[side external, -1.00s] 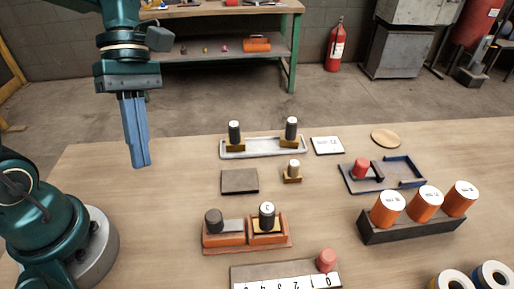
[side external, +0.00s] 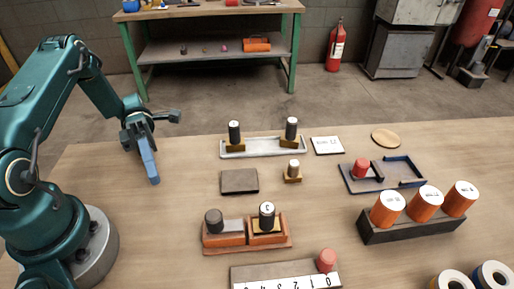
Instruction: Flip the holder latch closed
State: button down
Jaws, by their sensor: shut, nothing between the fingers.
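My gripper (side external: 154,180) is shut and empty, with its blue fingers pointing down above the left part of the table. It is left of all the objects and apart from them. An orange two-part holder (side external: 225,241) sits at the front middle, with a dark knob (side external: 214,222) on its left part and a dark cylinder with a marked white top (side external: 267,214) on its right part. A small amber holder (side external: 292,179) with a pale-topped peg stands behind it. I cannot tell which piece is the latch or how it is set.
A dark square plate (side external: 239,182) lies right of my gripper. A pale tray (side external: 263,150) with two dark cylinders stands behind. The table's left part is clear.

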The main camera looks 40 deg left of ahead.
aim_at(224, 221)
jog(key=shift+s+a+f+n+t+h, duration=0.1)
jog(key=shift+s+f+n+t+h, duration=0.25)
jog(key=shift+f+n+h, duration=0.2)
jog(key=x, duration=1)
jog(key=shift+s, duration=0.15)
jog(key=shift+w+d, duration=0.7)
jog(key=shift+w, duration=0.35)
jog(key=shift+w+d, duration=0.4)
jog(key=shift+w, duration=0.35)
